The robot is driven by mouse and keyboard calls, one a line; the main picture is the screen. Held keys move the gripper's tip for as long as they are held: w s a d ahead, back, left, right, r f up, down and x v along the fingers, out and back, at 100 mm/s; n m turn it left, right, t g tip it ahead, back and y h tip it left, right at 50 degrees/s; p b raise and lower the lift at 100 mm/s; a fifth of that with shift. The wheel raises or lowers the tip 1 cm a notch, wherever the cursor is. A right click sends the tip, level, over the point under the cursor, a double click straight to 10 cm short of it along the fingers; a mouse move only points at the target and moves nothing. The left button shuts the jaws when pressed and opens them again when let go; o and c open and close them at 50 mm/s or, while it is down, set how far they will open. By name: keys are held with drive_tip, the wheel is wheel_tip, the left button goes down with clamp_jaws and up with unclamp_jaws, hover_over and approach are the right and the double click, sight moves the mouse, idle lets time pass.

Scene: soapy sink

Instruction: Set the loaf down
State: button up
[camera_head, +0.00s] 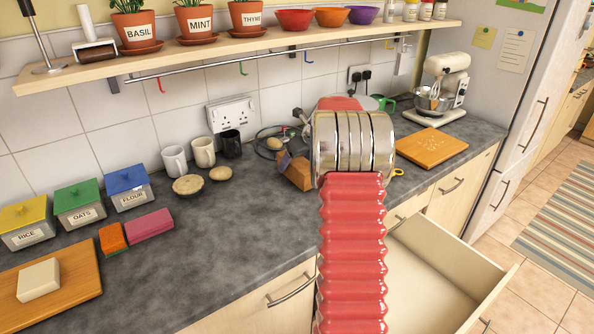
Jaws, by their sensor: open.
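My gripper (291,139) is mostly hidden behind the silver end of my arm; only dark parts show at its left side. It is open. A brown, angular block (298,171) sits on the grey counter just below these dark parts, partly hidden by my arm; it may be the loaf, but I cannot tell for sure. I cannot make out whether the gripper touches it. A small round beige thing (275,143) shows just left of the gripper.
Three mugs (204,152) stand by the tiled wall, with two round baked items (188,185) before them. Lidded tins (79,205), sponges (149,225) and a board (62,292) with a pale block are left. An open drawer (432,279) juts out right. Bare counter (225,235) lies front middle.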

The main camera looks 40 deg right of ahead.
drive_tip(key=shift+x, duration=1.85)
drive_tip(key=shift+s, duration=0.1)
drive_tip(key=shift+c, duration=0.5)
drive_tip(key=c, duration=1.5)
drive_tip(key=shift+r, duration=5.05)
